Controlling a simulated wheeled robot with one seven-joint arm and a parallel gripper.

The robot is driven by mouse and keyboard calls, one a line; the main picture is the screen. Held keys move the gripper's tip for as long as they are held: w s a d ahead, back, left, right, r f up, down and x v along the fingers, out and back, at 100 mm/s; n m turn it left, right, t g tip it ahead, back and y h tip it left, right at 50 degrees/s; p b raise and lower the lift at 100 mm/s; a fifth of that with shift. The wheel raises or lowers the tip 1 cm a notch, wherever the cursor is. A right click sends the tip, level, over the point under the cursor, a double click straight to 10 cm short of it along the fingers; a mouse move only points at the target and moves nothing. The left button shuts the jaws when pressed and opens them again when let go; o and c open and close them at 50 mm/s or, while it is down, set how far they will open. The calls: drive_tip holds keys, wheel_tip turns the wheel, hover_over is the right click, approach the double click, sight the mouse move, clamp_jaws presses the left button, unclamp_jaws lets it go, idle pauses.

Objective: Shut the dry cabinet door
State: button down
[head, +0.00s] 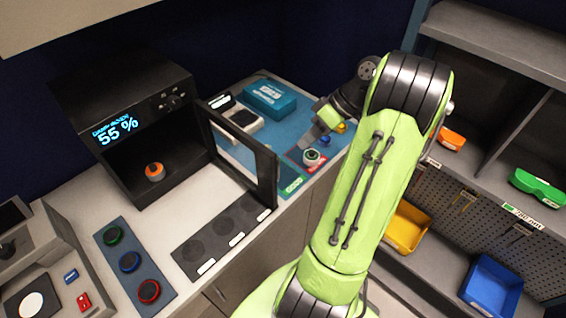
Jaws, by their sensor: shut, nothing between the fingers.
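The dry cabinet (180,99) is a black box at the left with a lit display reading 55 %. Its door (266,178), a dark frame around a clear pane, stands wide open, hinged at the cabinet's right side and swung out over the counter. An orange and dark round item (155,172) sits inside. My gripper (312,136) is shut and empty, to the right of the door and beyond its free edge, over the blue mat. My wrist partly hides it; I see no contact with the door.
A dark strip with round pads (222,235) lies in front of the cabinet. A teal box (270,98) and a round item (311,157) are right of the door. Shelves with bins (493,285) fill the right.

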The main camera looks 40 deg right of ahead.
drive_tip(key=w+a+f+b, duration=0.2)
drive_tip(key=a+f, duration=0.3)
drive_tip(key=a, duration=0.1)
drive_tip(key=shift+s+a, duration=0.1)
idle(0.3)
